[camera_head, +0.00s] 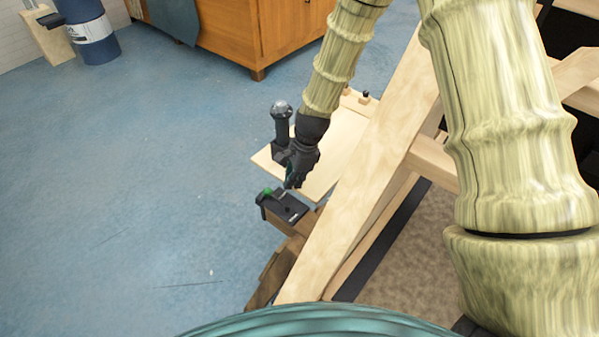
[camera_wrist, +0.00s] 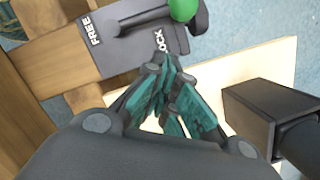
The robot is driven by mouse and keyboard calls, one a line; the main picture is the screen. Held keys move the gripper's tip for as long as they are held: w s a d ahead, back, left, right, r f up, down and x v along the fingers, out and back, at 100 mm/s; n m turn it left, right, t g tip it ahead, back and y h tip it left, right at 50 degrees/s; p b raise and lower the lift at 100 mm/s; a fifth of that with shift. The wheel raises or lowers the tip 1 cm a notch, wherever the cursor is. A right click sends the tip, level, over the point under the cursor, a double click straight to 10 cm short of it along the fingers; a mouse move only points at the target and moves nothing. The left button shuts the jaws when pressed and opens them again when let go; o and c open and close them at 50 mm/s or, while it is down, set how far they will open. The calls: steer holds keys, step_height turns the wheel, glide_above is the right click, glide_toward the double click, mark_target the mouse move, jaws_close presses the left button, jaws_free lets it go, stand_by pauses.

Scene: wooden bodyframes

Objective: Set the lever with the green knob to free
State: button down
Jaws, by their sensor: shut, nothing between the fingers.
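The lever with the green knob (camera_head: 267,191) sits on a dark plate (camera_head: 285,207) on a wooden beam. In the wrist view the green knob (camera_wrist: 183,9) is at the top edge, partly cut off. The plate (camera_wrist: 125,45) carries the words FREE at its left and LOCK at its right. The lever arm (camera_wrist: 146,18) runs from near FREE to the knob, at the LOCK end. My gripper (camera_head: 290,184) is shut and empty, just beside the plate. Its fingertips (camera_wrist: 160,66) are near the LOCK word; whether they touch the plate is unclear.
A black upright handle (camera_head: 281,122) with a grey top stands on a pale board (camera_head: 327,150) close beside my gripper; its dark base (camera_wrist: 262,112) shows at right in the wrist view. A slanted wooden beam (camera_head: 355,190) lies to the right. Blue floor at left is open.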

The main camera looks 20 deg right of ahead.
mark_target(276, 199)
steer(key=shift+a+f, duration=0.15)
steer(key=shift+a, duration=1.35)
